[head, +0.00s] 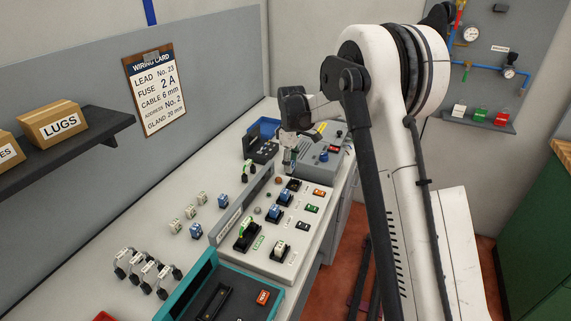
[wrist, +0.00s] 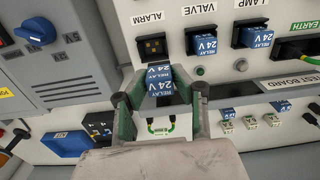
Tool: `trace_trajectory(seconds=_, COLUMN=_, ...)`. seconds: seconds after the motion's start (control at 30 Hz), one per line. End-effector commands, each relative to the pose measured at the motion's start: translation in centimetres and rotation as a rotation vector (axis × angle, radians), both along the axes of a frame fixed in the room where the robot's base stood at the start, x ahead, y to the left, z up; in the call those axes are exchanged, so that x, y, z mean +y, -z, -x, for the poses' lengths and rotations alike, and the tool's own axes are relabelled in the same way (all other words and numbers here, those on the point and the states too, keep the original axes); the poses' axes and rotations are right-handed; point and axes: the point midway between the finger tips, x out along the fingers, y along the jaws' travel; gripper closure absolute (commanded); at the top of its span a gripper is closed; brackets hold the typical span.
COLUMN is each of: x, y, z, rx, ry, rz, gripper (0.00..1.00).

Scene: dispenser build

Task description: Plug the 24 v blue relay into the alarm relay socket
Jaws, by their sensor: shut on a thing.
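My gripper (wrist: 161,93) is shut on a blue 24 V relay (wrist: 159,79) in the wrist view. The relay is held between both fingers, its printed label facing the camera. The black alarm relay socket (wrist: 152,46) is just beyond the relay, under the ALARM label, and its contact face shows bare. The relay's far end is close to the socket's near edge; I cannot tell whether they touch. In the head view my gripper (head: 290,158) is over the far end of the test board, and the held relay is hard to make out there.
Blue relays fill the valve socket (wrist: 202,41) and lamp socket (wrist: 249,36), close to the right. A grey box with a blue knob (wrist: 36,28) stands to the left. Loose blue (head: 222,201) and white (head: 190,212) relays lie on the bench behind the board.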

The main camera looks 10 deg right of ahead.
Motion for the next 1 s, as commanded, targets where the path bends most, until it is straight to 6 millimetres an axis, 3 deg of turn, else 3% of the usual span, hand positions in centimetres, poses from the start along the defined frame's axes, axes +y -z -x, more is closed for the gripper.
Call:
trace_trajectory(seconds=0.37, x=-0.4, y=0.7, z=-0.2, rx=0.0, ry=-0.016, rz=0.0, gripper=0.96)
trace_trajectory(seconds=1.0, x=-0.4, y=4.6, z=-0.1, rx=0.0, ry=-0.015, rz=0.0, gripper=0.96)
